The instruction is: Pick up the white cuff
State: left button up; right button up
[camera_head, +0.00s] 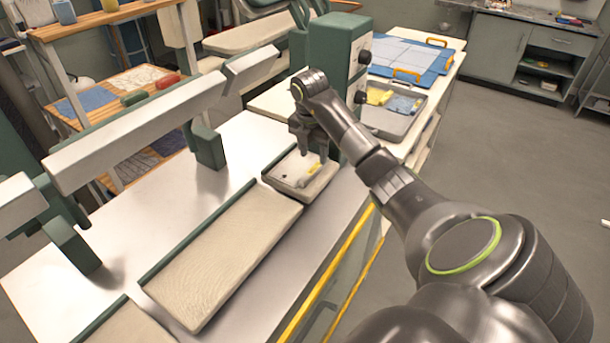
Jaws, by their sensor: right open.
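My right gripper (312,153) points down, open, over a small pale tray (297,189) at the end of the steel bench. A small whitish piece (294,170), which looks like the white cuff, lies on this tray just below and left of the fingers. Its outline is hard to make out against the pale surface. A small yellow item (315,169) lies beside it, under the fingers. I cannot tell whether the fingers touch either thing. My left gripper is not in view.
A long padded board (222,255) lies in front of the tray. A green machine housing (335,45) stands close behind my right gripper. A grey tray (392,120) with yellow and blue pieces is behind my arm.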

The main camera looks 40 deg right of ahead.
aim_at(314, 168)
jog(key=shift+f+b, duration=0.55)
jog(key=f+b, duration=0.2)
jog(key=shift+w+d+f+b, duration=0.1)
jog(key=shift+d+f+b, duration=0.15)
jog(key=shift+f+b, duration=0.1)
jog(key=shift+f+p, duration=0.25)
jog(key=shift+p, duration=0.45)
jog(key=shift+d+f, duration=0.1)
jog(key=shift+f, duration=0.35)
jog(key=shift+c, duration=0.4)
grip_shut()
